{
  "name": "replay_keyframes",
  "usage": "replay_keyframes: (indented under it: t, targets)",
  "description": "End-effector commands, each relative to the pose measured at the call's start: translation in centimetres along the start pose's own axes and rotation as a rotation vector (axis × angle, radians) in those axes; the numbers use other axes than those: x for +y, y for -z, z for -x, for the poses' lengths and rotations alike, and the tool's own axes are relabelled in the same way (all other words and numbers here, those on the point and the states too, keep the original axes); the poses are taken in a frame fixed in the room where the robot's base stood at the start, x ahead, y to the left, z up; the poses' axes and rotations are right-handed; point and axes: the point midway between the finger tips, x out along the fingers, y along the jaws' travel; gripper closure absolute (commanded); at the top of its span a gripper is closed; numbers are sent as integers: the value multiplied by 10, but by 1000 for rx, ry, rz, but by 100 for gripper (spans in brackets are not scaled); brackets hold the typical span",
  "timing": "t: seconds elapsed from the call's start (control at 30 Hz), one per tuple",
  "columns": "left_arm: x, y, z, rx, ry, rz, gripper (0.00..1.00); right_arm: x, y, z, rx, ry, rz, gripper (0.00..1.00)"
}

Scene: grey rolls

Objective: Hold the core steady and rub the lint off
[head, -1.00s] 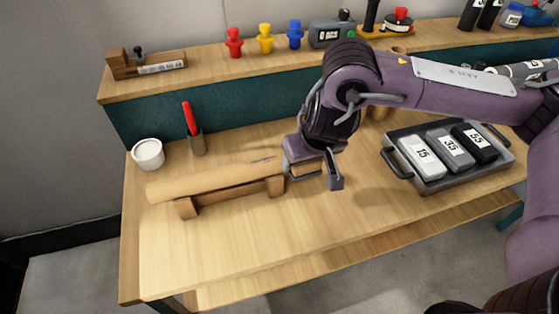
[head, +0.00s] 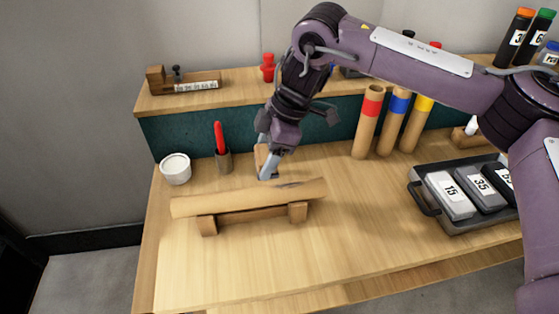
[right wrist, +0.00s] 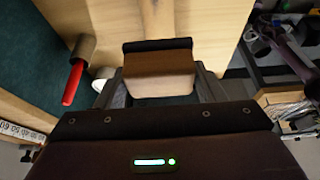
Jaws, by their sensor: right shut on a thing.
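The core (head: 225,202), a tan cardboard tube, lies level across a low wooden cradle (head: 252,215). A thin dark grey streak of lint (head: 292,186) lies along its top toward the right end. My right gripper (head: 266,162) is shut on a wooden block (head: 260,158), held just behind and above the core, seemingly apart from it. In the right wrist view the block (right wrist: 160,72) has a black pad along its far edge. A tan strip beyond it, probably the core (right wrist: 157,20), is mostly hidden by the block. My left gripper is not in view.
A white cup (head: 175,168) and a holder with a red-handled tool (head: 220,140) stand left of my gripper. Banded tubes (head: 367,122) stand at the back, and a grey tray (head: 432,205) of numbered items lies right. The table front is clear.

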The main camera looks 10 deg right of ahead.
Motion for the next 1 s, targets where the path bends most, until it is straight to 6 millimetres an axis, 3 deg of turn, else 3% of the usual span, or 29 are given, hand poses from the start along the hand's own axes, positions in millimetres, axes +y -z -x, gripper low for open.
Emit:
replay_keyframes:
  t: [0.17, 0.37, 0.9, 1.0]
  targets:
    - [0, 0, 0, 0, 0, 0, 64, 0, -4, -13, -1, 9, 17, 55]
    - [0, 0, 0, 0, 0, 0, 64, 0, -20, -42, -1, 6, 13, 55]
    - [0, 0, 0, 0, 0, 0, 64, 2, -119, 3, 0, 3, 11, 55]
    - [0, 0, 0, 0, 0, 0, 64, 3, -111, 16, 2, 3, 16, 55]
